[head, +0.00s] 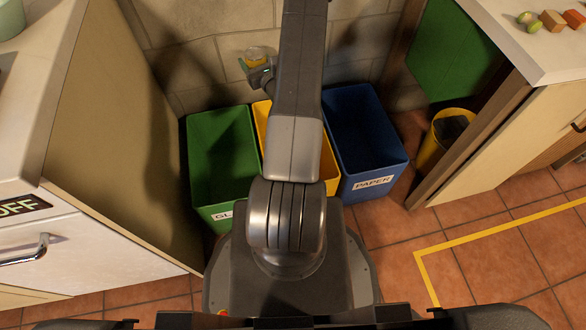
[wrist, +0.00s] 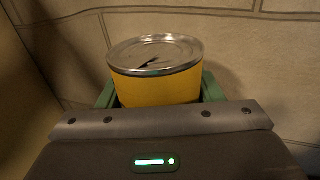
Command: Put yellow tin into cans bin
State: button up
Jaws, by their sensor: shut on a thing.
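The yellow tin (wrist: 155,90) with a silver lid is between my gripper's green fingers in the wrist view. My gripper (head: 258,64) is shut on it. In the head view the tin (head: 256,53) shows small, high up near the block wall, above the bins. The yellow bin (head: 262,111) stands between the green bin and the blue bin. My arm hides most of the yellow bin, and no label on it is visible.
The green bin (head: 221,131) has a partly hidden label starting "GL". The blue bin (head: 365,130) is labelled PAPER. A round yellow bin (head: 432,150) stands at the right. Counters flank the bins on the left (head: 100,130) and right (head: 520,50).

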jog(key=shift+s+d+f+m+t+h+b, duration=0.3)
jog(key=shift+f+b, duration=2)
jog(key=shift+f, duration=4.75)
jog(key=shift+s+d+f+m+g+h+b, duration=0.15)
jog(key=shift+d+f+h+b, duration=0.4)
jog(key=shift+f+b, duration=4.15)
jog(key=shift+s+d+f+m+t+h+p, duration=0.2)
jog(key=shift+d+f, duration=0.55)
jog(key=shift+f, duration=8.65)
jog(key=shift+w+f, duration=0.1)
jog(key=shift+f, duration=0.5)
jog(key=o, duration=0.7)
